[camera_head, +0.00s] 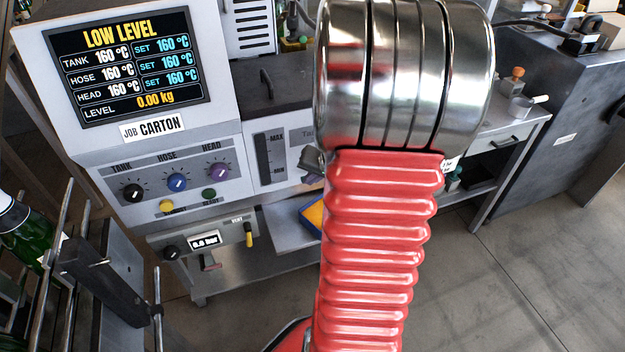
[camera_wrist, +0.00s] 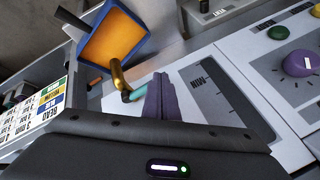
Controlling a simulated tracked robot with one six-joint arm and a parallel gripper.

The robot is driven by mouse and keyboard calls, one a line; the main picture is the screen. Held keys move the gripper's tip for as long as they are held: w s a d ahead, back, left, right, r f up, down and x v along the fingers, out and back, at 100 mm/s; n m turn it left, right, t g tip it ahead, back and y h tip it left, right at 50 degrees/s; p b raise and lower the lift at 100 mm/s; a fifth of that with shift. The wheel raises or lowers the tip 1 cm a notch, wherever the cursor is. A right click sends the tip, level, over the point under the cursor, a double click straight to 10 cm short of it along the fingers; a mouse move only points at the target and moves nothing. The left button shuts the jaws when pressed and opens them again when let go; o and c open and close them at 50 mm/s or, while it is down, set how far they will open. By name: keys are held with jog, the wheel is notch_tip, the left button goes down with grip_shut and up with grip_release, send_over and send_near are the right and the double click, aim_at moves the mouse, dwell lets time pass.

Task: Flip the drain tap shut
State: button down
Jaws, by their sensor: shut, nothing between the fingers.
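The drain tap (camera_wrist: 119,74) shows in the wrist view as a curved brass spout with a teal lever (camera_wrist: 132,95) at its base, by the melter's light front panel. My gripper (camera_wrist: 159,80) is shut and empty, its purple fingers just to the right of the lever. The lever's end meets the fingers in the picture; I cannot tell whether they touch. In the head view the tap is hidden behind my arm.
A blue-rimmed tray with an orange inside (camera_wrist: 112,38) lies beyond the spout; it also shows in the head view (camera_head: 313,214). The level gauge (camera_wrist: 217,97) and a purple knob (camera_wrist: 301,63) are at right. The melter display (camera_head: 132,60) reads LOW LEVEL.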

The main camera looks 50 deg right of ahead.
jog(key=shift+w, duration=0.45)
dwell(0.3)
jog(key=shift+s, duration=0.1)
jog(key=s+a+r, duration=0.5)
jog(key=a+r, duration=0.2)
jog(key=r, duration=0.2)
jog(key=shift+s, duration=0.3)
dwell(0.4)
dwell(0.5)
